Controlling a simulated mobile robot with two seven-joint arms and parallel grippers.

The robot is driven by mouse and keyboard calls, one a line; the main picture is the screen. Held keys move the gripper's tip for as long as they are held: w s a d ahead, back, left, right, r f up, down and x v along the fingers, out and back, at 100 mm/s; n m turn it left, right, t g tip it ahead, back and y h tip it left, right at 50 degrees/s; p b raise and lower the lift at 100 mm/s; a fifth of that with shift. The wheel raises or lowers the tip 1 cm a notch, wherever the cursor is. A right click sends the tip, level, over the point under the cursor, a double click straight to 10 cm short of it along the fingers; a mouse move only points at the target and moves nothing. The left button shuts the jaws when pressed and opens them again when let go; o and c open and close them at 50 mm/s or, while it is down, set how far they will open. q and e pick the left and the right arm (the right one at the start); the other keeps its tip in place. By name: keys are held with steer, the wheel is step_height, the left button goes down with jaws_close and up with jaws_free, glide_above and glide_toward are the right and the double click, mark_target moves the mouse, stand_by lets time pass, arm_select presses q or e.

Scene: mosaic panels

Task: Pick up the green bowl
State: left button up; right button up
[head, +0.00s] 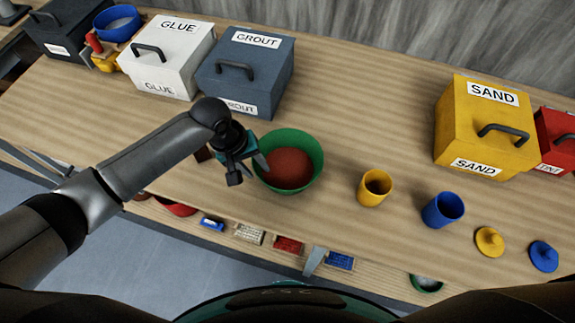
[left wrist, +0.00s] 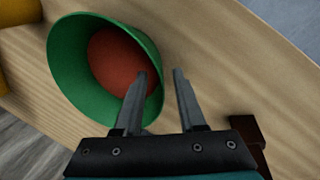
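The green bowl (head: 316,161) stands upright on the wooden table near its front edge, with a reddish-brown filling inside. My left gripper (head: 249,172) is at the bowl's left side. In the left wrist view my left gripper (left wrist: 161,74) is open. One finger overlaps the inside of the green bowl (left wrist: 68,70) and the other appears outside it, so the rim shows between them. I cannot tell whether either finger touches the rim. My right gripper is not in view.
A yellow cup (head: 374,188) and a blue cup (head: 442,209) stand right of the bowl. Behind are the grout box (head: 270,75), glue box (head: 185,60) and sand box (head: 455,125). A dark brown object (head: 203,154) lies beside the gripper. Table between bowl and sand box is clear.

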mark_target(260, 173)
arm_select(q)
steer(key=shift+x, duration=1.8)
steer(key=shift+w+r, duration=0.1)
steer(key=shift+w, duration=0.05)
steer(key=shift+c, duration=0.2)
jaws_close()
